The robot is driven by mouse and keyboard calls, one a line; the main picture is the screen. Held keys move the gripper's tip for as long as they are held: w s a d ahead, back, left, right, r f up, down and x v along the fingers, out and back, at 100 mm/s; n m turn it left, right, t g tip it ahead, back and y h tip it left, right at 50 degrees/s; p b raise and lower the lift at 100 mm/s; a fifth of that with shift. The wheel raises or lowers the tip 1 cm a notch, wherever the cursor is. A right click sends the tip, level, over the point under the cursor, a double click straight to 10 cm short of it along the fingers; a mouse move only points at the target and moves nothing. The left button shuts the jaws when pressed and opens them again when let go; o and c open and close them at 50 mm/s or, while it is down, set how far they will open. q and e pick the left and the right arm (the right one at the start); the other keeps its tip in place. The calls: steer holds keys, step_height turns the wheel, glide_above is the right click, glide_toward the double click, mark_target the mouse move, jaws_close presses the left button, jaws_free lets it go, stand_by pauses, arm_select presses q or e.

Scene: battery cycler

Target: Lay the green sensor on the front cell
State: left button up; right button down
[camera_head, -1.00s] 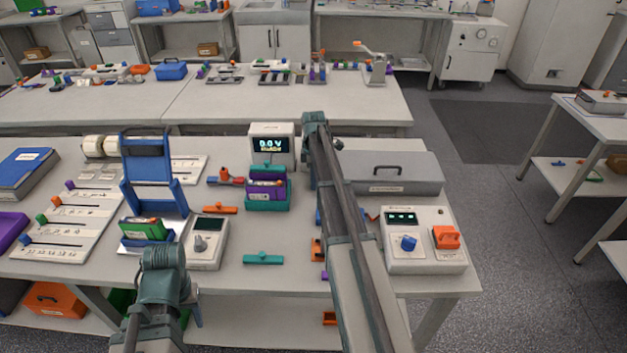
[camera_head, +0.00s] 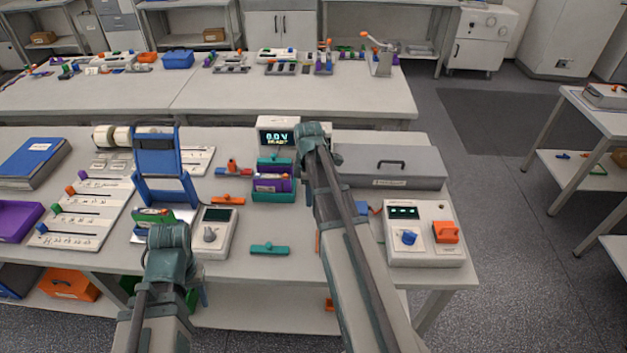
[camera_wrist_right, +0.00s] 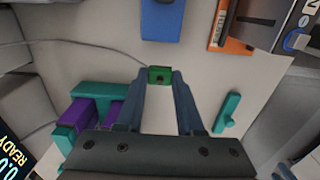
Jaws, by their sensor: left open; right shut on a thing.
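The small green sensor (camera_wrist_right: 159,75) is between the fingertips of my right gripper (camera_wrist_right: 160,79), with a thin cable running off to the left in the right wrist view. Two purple cells sit in a teal holder (camera_head: 273,196) in front of the voltage display. In the wrist view, the front cell (camera_wrist_right: 109,112) is nearer the fingers, left of them. The sensor is apart from the cells. In the head view my right gripper (camera_head: 314,133) is right of the holder, its fingers hidden. My left gripper (camera_head: 168,240) is open, low left by the meter, its fingertips mostly hidden.
The display box (camera_head: 280,126) stands behind the holder. A teal clip (camera_head: 269,249) and an orange clip (camera_head: 228,199) lie on the table. A control box (camera_head: 424,235) is at right, a grey case (camera_head: 390,167) behind it. A blue stand (camera_head: 160,165) is at left.

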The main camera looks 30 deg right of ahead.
steer(key=shift+s+a, duration=0.35)
steer(key=shift+s, duration=0.05)
steer(key=w+a+r+m+p, duration=0.2)
steer(key=w+r+m+p, duration=0.1)
steer(key=m, duration=0.2)
steer(key=w+a+r+m+p, duration=0.2)
steer(key=w+r+m+p, duration=0.2)
steer(key=m, duration=0.2)
steer(key=w+a+r+m+p, duration=0.2)
steer(key=w+r+m+p, duration=0.2)
steer(key=m, duration=0.1)
steer(key=shift+w+a+r+m, duration=0.1)
steer(key=shift+w+r+m, duration=0.15)
steer(key=shift+m, duration=0.15)
steer(key=shift+w+a+r+m+p, duration=0.15)
steer(key=shift+w+a+m+p, duration=0.2)
steer(key=shift+m, duration=0.25)
steer(key=shift+d, duration=0.1)
step_height(320, 180, down, 6)
steer(key=b, duration=0.5)
steer(key=shift+b, duration=0.35)
